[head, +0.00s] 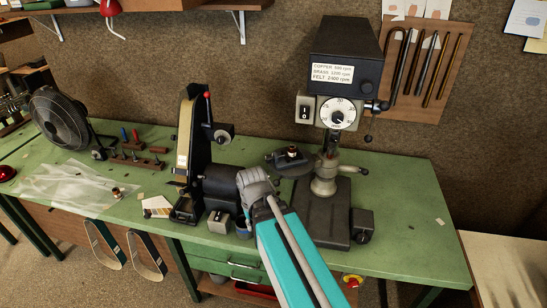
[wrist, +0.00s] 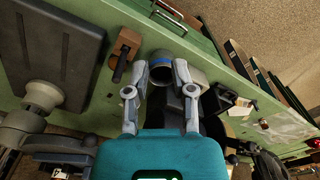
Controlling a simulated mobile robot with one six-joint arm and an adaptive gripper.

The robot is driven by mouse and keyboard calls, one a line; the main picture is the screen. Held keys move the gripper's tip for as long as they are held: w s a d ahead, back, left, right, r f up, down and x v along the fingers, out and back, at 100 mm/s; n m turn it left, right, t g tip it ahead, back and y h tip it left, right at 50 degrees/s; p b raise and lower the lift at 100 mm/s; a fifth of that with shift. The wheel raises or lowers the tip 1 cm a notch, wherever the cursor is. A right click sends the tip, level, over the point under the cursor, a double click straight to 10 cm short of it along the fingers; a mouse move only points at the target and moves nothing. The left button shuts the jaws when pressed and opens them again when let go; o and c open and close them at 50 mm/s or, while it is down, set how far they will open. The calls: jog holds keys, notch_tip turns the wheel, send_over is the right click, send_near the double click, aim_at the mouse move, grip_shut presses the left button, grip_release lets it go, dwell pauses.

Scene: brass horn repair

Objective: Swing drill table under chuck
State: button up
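The drill press (head: 345,62) stands at the bench's right. Its chuck (head: 330,143) hangs below the head, partly lost against the column. The round dark drill table (head: 296,168) sticks out left of the column, to the side of the chuck, with a small dark fixture and a copper-coloured piece (head: 292,150) on it. A pale clamp lever (head: 352,169) points right from the column. My gripper (head: 254,183) is left of and in front of the table, apart from it. In the wrist view my gripper (wrist: 161,68) has its fingers spread, with nothing visibly held.
The belt grinder (head: 188,150) and its motor (head: 222,183) stand close left of my gripper. The drill's base plate (head: 322,222) is at right.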

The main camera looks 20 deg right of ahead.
jog(key=shift+t, duration=0.9)
jog(key=w+d+r+p, duration=0.2)
jog(key=w, duration=0.3)
jog(key=w+d+r+p, duration=0.2)
jog(key=w+d, duration=0.1)
jog(key=w, duration=0.3)
jog(key=w+d+r+p, duration=0.2)
jog(key=w+r, duration=0.1)
jog(key=w, duration=0.3)
jog(key=shift+w+d, duration=0.2)
jog(key=shift+w, duration=0.05)
grip_shut()
jog(key=w+d+r+t+p, duration=0.1)
jog(key=w+d+r+p, duration=0.1)
jog(key=w+d, duration=0.3)
jog(key=w+d+r+p, duration=0.3)
jog(key=w+d, duration=0.1)
jog(key=w, duration=0.4)
jog(key=shift+w+d+r+t, duration=0.25)
jog(key=shift+w+d+t, duration=0.05)
jog(key=shift+d+t, duration=0.1)
jog(key=shift+a, duration=0.1)
